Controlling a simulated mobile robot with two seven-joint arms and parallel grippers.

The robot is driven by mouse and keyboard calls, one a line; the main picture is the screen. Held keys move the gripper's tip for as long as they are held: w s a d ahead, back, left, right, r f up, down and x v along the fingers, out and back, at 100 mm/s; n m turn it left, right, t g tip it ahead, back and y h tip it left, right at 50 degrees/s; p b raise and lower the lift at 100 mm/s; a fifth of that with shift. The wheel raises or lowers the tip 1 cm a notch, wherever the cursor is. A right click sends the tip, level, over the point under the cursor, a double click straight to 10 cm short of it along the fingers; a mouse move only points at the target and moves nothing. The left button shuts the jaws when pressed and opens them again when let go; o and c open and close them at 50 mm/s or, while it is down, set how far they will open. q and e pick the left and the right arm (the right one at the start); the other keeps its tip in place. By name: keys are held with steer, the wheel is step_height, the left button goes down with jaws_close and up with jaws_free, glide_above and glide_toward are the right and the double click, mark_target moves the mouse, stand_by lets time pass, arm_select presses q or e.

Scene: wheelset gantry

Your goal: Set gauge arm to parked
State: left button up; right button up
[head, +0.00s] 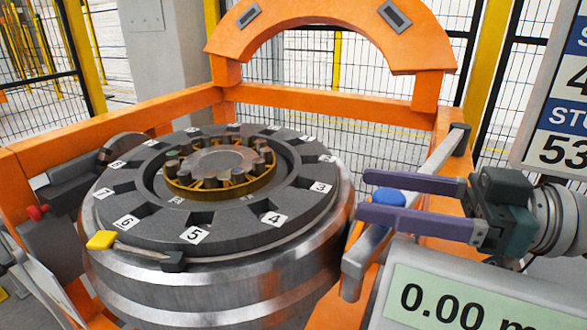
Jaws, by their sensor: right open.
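A grey bar (425,167), which looks like the gauge arm, slants along the right side of the orange frame, from the upper right down toward the wheel. A blue knob (387,197) sits on it. My right gripper (363,196) comes in from the right with its two purple fingers open. In the picture the knob lies between the fingers, one above and one below. I cannot tell whether either finger touches it. The fingers hide part of the bar. A display (470,300) at the lower right reads 0.00. My left gripper is not in view.
A steel wheelset (220,275) with a dark numbered ring fills the middle, with a yellow-tipped lever (102,240) on its near left edge. An orange gantry arch (330,20) stands behind. A sign panel (550,130) is at the right edge. Mesh fencing surrounds the area.

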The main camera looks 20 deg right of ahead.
steer(key=shift+c, duration=0.2)
jaws_close()
stand_by(0.4)
stand_by(0.8)
